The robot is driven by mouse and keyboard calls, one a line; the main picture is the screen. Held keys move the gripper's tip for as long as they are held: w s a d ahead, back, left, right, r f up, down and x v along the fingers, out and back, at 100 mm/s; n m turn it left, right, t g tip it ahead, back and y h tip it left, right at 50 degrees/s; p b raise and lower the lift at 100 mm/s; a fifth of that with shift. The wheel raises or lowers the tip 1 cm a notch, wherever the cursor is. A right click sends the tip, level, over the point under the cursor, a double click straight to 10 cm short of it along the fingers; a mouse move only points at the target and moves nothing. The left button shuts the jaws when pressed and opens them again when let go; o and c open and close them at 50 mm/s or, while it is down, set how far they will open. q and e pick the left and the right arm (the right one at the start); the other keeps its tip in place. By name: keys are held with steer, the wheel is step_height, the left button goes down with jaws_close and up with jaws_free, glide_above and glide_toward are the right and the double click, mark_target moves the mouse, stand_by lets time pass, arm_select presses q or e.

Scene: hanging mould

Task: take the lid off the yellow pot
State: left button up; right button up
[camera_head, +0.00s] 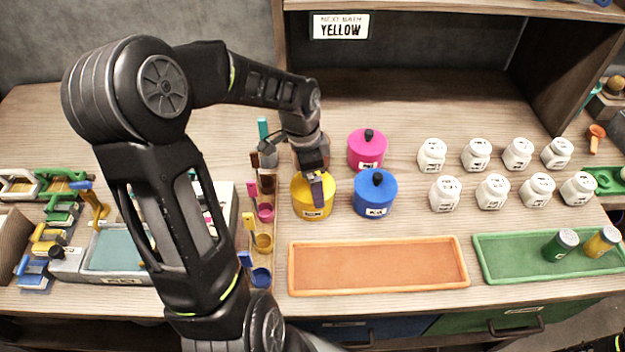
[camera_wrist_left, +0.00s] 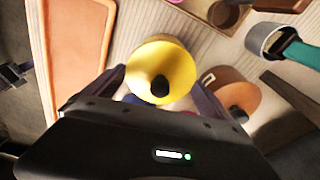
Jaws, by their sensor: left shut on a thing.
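The yellow pot (camera_head: 312,207) stands on the bench, left of the blue pot, with a small label on its front. My left gripper (camera_head: 316,180) is over it from behind, with a finger in front of its top. In the left wrist view the round yellow lid (camera_wrist_left: 158,57) with its black knob (camera_wrist_left: 160,86) lies between my two fingers. The gripper is shut on the lid. Whether the lid sits on the pot or is slightly raised, I cannot tell.
The blue pot (camera_head: 375,197) stands close on the right, with the pink pot (camera_head: 367,152) behind it. A brown pot (camera_wrist_left: 229,90) is close behind the yellow one. The orange tray (camera_head: 378,290) in front is empty. Several white jars (camera_head: 432,155) stand on the right.

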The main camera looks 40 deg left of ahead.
arm_select(q)
step_height(320, 180, up, 10)
steer(key=p, duration=0.7)
steer(key=shift+f, duration=0.1)
steer(key=shift+f, duration=0.15)
